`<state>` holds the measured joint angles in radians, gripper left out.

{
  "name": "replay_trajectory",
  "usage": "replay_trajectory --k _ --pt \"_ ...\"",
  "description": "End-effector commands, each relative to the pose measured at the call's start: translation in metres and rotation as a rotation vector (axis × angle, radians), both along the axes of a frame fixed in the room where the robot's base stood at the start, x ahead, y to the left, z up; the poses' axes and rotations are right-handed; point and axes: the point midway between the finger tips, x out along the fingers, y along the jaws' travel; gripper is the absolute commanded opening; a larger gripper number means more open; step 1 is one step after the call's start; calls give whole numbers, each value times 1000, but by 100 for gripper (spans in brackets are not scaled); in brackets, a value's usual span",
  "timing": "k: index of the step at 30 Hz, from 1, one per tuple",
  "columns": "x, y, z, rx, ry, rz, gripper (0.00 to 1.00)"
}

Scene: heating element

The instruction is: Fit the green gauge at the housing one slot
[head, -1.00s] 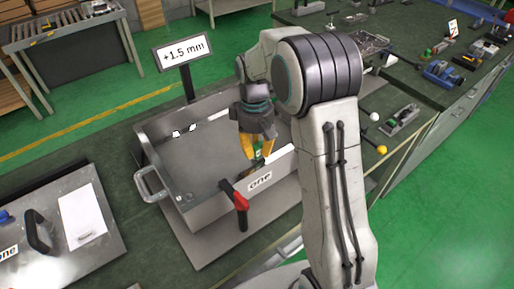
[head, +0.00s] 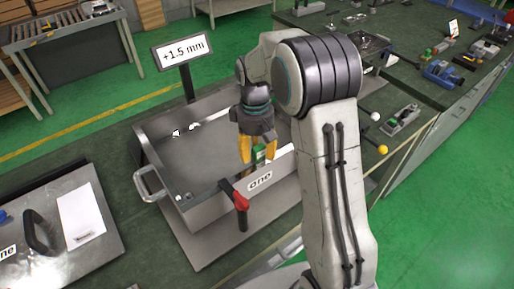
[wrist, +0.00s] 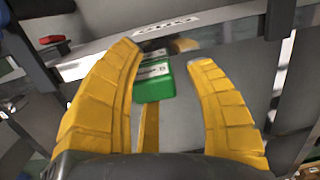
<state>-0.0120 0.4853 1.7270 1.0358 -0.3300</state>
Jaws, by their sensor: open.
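The green gauge (head: 259,154) stands at the front wall of housing one, near the label "one". It also shows in the wrist view (wrist: 154,84), with a pale printed label on top. Housing one (head: 210,207) is an open grey metal box with a side handle. My gripper (head: 257,161) is open, with its yellow fingers on either side of the gauge. In the wrist view my gripper (wrist: 163,55) shows a clear gap between the gauge and the right finger; the left finger is close beside it. The gauge's lower end and the slot are hidden.
A red-handled lever (head: 240,199) stands at the housing's front, left of the gripper. A "+1.5 mm" sign (head: 182,53) rises behind the housing. A metal plate with a black handle (head: 38,232) lies at left. Tools and fixtures crowd the bench at right.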

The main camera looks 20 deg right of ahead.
Motion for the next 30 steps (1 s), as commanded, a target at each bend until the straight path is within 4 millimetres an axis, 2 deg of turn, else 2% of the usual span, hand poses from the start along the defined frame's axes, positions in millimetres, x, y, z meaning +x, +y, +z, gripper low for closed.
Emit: replay_trajectory --k 5,8,21,30 --pt "2 0 9 0 -3 0 48" --pt "4 0 22 0 -4 0 48" --pt "11 0 94 0 -4 0 48" --pt "13 0 116 0 -2 0 48"
